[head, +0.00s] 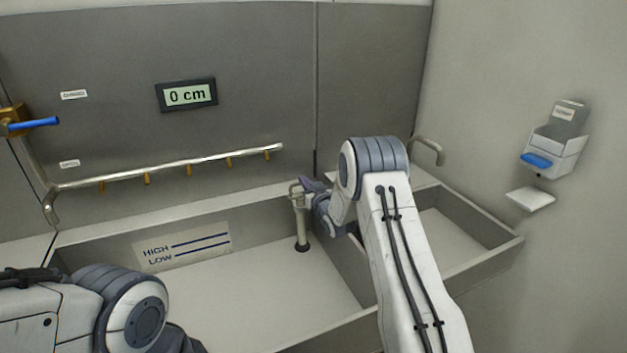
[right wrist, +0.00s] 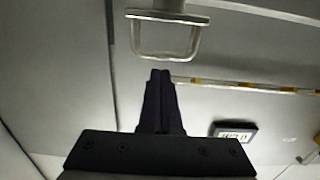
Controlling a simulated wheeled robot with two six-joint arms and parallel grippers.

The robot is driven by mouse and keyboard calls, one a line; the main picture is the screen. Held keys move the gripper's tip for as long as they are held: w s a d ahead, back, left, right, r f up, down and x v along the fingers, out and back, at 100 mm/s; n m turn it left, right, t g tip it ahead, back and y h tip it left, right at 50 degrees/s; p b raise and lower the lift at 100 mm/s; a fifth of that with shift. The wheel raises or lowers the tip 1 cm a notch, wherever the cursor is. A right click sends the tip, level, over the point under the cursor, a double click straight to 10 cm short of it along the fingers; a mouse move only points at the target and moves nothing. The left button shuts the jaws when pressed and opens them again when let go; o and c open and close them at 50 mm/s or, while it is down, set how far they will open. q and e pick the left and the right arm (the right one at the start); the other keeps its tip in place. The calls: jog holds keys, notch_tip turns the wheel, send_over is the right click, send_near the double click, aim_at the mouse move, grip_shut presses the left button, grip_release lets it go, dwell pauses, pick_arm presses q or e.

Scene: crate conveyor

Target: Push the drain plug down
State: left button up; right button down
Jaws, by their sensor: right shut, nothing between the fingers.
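The drain plug is a pale upright post (head: 300,224) with a dark foot, standing on the floor of the large basin near its right wall. A metal loop handle tops it. The handle's loop shows large in the right wrist view (right wrist: 165,54), just beyond my fingertips, with a gap seeming to show between. My right gripper (head: 304,186) is at the top of the post, beside the handle in the head view. Its dark fingers (right wrist: 160,75) are shut together and empty. My left gripper is out of view; only part of my left arm shows at lower left.
The large basin (head: 186,214) looks empty and has a HIGH/LOW level label (head: 182,246). A display (head: 187,95) reads 0 cm. A pipe with brass nozzles (head: 165,171) runs along the back wall. A blue-handled valve (head: 33,124) is far left. A smaller basin (head: 484,220) is right.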

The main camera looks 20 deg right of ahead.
jog(key=s+r+b, duration=0.1)
jog(key=s+r, duration=0.2)
jog(key=s, duration=0.7)
jog(key=shift+s+d+r+b, duration=0.2)
jog(key=shift+s+r+b, duration=0.1)
jog(key=shift+b, duration=0.05)
